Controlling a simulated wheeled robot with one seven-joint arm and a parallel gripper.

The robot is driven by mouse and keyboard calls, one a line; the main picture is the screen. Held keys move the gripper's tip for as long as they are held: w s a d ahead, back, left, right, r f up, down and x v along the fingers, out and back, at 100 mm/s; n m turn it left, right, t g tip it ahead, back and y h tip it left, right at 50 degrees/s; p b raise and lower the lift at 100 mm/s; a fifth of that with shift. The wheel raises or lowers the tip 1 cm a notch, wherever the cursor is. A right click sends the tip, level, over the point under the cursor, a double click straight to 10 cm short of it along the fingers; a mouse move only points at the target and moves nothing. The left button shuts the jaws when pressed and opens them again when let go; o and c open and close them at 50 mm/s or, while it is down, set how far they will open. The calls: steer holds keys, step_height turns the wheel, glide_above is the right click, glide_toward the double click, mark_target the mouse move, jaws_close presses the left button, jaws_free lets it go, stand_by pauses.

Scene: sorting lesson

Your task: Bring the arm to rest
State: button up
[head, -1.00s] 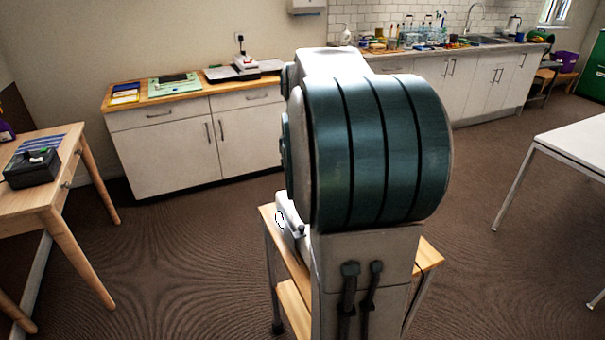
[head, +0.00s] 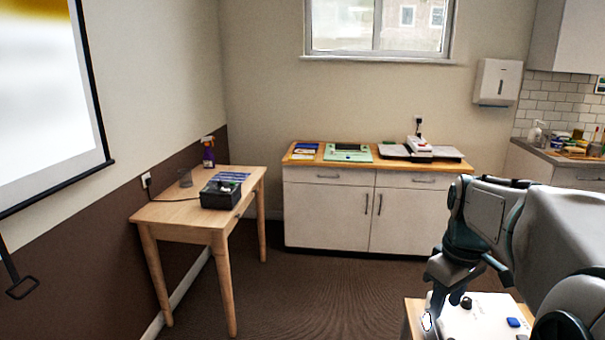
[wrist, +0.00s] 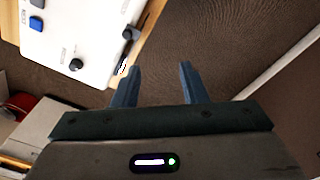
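My gripper (wrist: 158,82) is open in the wrist view. Its two blue-grey fingers are apart with nothing between them, and brown floor shows past them. In the head view my arm is bent at the lower right, with its wrist end low over a small wooden stand (head: 411,318). A white panel box (head: 480,318) with a black knob and a blue button lies on that stand. The box also shows at the upper left of the wrist view (wrist: 88,30), beside the left finger. I cannot tell how far the fingers are from it.
A wooden table (head: 165,212) at the left holds a black box (head: 221,195), a glass and a spray bottle. A white cabinet (head: 328,215) with a wooden top stands at the back wall. Brown floor (head: 300,300) lies clear between them and the stand.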

steer(key=s+a+f+m+t, duration=0.2)
steer(key=s+a+f+m, duration=0.3)
steer(key=s+a, duration=0.5)
steer(key=shift+s+a+f+p, duration=0.3)
steer(key=shift+s+a+p, duration=0.05)
steer(key=shift+a, duration=0.9)
steer(key=shift+d, duration=0.1)
